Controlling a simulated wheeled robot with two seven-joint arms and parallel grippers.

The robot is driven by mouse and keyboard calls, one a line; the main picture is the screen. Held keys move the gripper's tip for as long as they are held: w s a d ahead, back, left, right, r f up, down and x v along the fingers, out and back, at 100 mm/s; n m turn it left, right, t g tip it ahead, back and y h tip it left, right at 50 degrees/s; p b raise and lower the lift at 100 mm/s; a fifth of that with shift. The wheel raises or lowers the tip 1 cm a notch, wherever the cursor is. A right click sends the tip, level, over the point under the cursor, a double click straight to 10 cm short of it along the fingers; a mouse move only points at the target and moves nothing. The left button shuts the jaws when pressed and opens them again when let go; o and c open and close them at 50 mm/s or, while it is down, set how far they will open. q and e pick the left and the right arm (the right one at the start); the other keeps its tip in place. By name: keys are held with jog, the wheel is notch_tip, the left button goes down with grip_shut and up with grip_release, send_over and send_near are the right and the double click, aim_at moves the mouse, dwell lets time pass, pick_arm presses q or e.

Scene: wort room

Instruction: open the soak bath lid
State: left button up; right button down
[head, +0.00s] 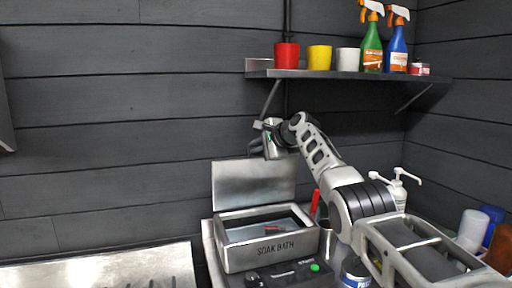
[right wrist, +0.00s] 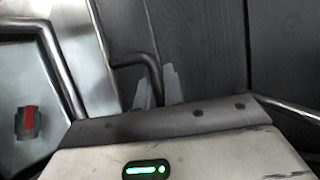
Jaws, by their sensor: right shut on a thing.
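The soak bath (head: 270,255) is a metal box labelled SOAK BATH on the counter at lower centre. Its lid (head: 252,185) stands raised, about upright, at the back of the box, and the inside is open to view. A dark bar handle (right wrist: 150,65) shows in the right wrist view between the grey fingertips. My right gripper (head: 257,146) is above the lid's top edge and shut on this handle; it also shows in the right wrist view (right wrist: 158,88). A small red and dark item (right wrist: 28,122) lies in the bath. My left gripper is out of view.
A wall shelf (head: 350,74) above holds red, yellow and white cups and two spray bottles (head: 372,45). White pump bottles (head: 398,188) and several containers stand at right. A metal surface (head: 105,270) is at lower left. The wall left of the lid is clear.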

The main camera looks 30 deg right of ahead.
jog(key=shift+a+f, duration=0.1)
jog(key=shift+f, duration=0.6)
jog(key=c, duration=1.8)
grip_release()
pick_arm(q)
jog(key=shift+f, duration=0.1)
pick_arm(e)
jog(key=shift+w, duration=0.1)
jog(key=shift+r, duration=0.15)
